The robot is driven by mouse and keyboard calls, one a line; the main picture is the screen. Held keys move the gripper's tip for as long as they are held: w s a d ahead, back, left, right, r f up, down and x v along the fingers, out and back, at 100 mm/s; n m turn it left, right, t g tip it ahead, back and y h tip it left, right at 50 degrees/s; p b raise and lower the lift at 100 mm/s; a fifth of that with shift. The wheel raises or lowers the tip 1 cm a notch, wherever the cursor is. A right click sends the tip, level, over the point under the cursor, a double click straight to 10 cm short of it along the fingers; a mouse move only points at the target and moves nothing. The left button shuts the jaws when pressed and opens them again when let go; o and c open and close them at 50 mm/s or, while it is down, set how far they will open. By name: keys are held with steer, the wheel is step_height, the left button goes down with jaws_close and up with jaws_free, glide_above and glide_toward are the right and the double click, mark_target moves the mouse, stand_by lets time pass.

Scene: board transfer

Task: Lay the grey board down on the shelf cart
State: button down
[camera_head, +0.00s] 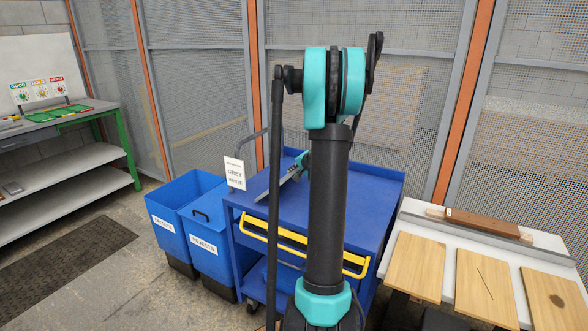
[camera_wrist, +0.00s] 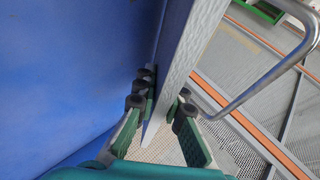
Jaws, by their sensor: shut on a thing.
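The grey board (camera_wrist: 190,50) shows in the wrist view as a pale, narrow, textured strip running up from between the fingers. My gripper (camera_wrist: 165,88) is shut on it, with finger pads on both sides. The blue shelf cart (camera_head: 377,190) stands in the middle of the head view, and its blue surface (camera_wrist: 70,70) fills the left of the wrist view. In the head view the board (camera_head: 268,193) is a thin grey strip over the cart's left part, partly hidden by my arm. I cannot tell whether it touches the cart top.
A sign (camera_head: 234,173) and a grey rail (camera_wrist: 275,85) are at the cart's left end. A yellow handle (camera_head: 270,237) crosses its front. Blue bins (camera_head: 190,200) stand left. A white table (camera_head: 470,245) with wooden boards (camera_head: 415,264) stands right. The cart top's right part looks clear.

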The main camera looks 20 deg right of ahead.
steer(key=shift+f, duration=0.3)
stand_by(0.5)
steer(key=c, duration=1.5)
jaws_free()
steer(key=shift+c, duration=0.2)
steer(key=shift+o, duration=0.3)
steer(key=shift+a+r+g, duration=0.1)
steer(key=shift+r+g, duration=0.05)
steer(key=shift+g, duration=0.85)
steer(key=shift+s+g+h, duration=0.25)
steer(key=shift+g+h, duration=0.05)
steer(key=shift+g, duration=0.7)
steer(key=shift+r, duration=0.1)
steer(key=shift+s+d+r, duration=0.2)
steer(key=shift+s+r, duration=0.1)
steer(key=shift+s, duration=0.45)
steer(key=shift+s+d+r, duration=0.15)
steer(key=shift+s+r, duration=0.1)
steer(key=shift+s, duration=0.45)
